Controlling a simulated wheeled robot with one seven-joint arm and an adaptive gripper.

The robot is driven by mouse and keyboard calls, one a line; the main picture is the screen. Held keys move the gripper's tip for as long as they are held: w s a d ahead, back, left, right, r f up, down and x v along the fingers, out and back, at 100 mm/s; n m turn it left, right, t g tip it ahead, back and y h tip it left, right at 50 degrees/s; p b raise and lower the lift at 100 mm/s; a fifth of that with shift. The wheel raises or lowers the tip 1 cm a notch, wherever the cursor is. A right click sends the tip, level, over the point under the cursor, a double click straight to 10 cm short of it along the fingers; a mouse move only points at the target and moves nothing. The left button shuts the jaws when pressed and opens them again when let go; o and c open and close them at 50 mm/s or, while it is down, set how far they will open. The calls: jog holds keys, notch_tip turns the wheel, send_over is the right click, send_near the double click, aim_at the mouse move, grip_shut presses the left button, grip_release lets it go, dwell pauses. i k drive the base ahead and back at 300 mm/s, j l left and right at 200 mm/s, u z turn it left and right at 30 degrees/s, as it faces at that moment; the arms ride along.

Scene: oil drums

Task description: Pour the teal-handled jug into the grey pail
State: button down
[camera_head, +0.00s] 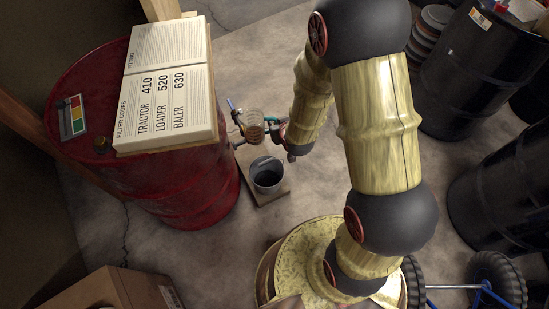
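The grey pail (267,174) stands upright on a small wooden board on the floor, right of the red drum; its open top faces up and its inside looks dark. A small tan, ribbed jug (254,127) with teal by its right side is just above the pail in the picture. My gripper (279,130) comes in from the right and is at the jug's teal handle side. The fingers are small and partly hidden, so their grip on the handle is unclear. The jug's contents are not visible.
The red drum (185,185) bears an open book of filter codes (165,85) and a small colored gauge card (72,117). Small blue and teal parts show left of the jug. Black drums (470,75) stand at right. A cardboard box (110,290) is at bottom left.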

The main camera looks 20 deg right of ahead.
aim_at(266, 173)
jog(key=z, duration=1.05)
jog(key=j+z, duration=0.15)
jog(key=z, duration=0.2)
jog(key=j+z, duration=0.1)
jog(key=z, duration=0.25)
jog(key=j+z, duration=0.1)
jog(key=z, duration=0.3)
jog(key=k+j, duration=0.1)
jog(key=j, duration=0.2)
jog(key=k+j, duration=0.15)
jog(key=j, duration=0.2)
jog(key=k+j, duration=0.1)
jog(key=j, duration=0.2)
jog(key=k+j, duration=0.15)
jog(key=j, duration=0.2)
